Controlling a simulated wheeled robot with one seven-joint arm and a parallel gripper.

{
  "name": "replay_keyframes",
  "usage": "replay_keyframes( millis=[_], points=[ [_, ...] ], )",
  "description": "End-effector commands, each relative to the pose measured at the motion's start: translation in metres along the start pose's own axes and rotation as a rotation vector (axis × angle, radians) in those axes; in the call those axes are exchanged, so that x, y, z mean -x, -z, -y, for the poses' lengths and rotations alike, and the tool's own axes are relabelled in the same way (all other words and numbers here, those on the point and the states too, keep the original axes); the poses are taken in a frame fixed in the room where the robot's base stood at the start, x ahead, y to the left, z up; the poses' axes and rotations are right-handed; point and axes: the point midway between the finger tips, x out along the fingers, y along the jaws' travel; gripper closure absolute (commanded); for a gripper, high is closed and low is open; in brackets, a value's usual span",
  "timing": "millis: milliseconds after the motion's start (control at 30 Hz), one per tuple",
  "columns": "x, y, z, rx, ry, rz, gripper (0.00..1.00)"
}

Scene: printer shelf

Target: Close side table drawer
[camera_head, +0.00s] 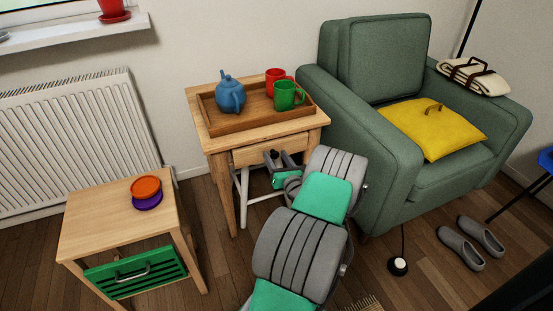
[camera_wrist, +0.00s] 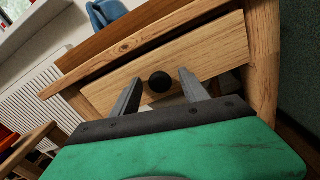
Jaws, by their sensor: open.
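The wooden side table (camera_head: 222,172) stands in the middle of the head view, left of the armchair. Its pale wooden drawer front (camera_head: 243,157) faces me under the tabletop; I cannot tell how far out it stands. In the wrist view the drawer front (camera_wrist: 218,48) fills the upper middle, with a round black knob (camera_wrist: 160,82) on it. My gripper (camera_head: 281,157) is open at the drawer front. In the wrist view its fingers (camera_wrist: 158,80) appear on either side of the knob, apart from it. My arm hides the drawer's right part in the head view.
A tray (camera_head: 233,127) with a blue teapot (camera_head: 230,94), red mug (camera_head: 275,76) and green mug (camera_head: 286,96) tops the table. A green armchair (camera_head: 384,150) is close right. A small table (camera_head: 95,215) with a green drawer (camera_head: 120,278) stands left.

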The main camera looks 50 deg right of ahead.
Motion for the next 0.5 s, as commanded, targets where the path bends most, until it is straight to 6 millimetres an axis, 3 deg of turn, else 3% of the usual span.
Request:
replay_keyframes(
  millis=[67,500],
  points=[
    [0.0002,-0.0003,0.0,0.0,0.0,0.0,0.48],
    [0.0004,-0.0003,-0.0002,0.001,-0.001,0.0,0.84]
  ],
)
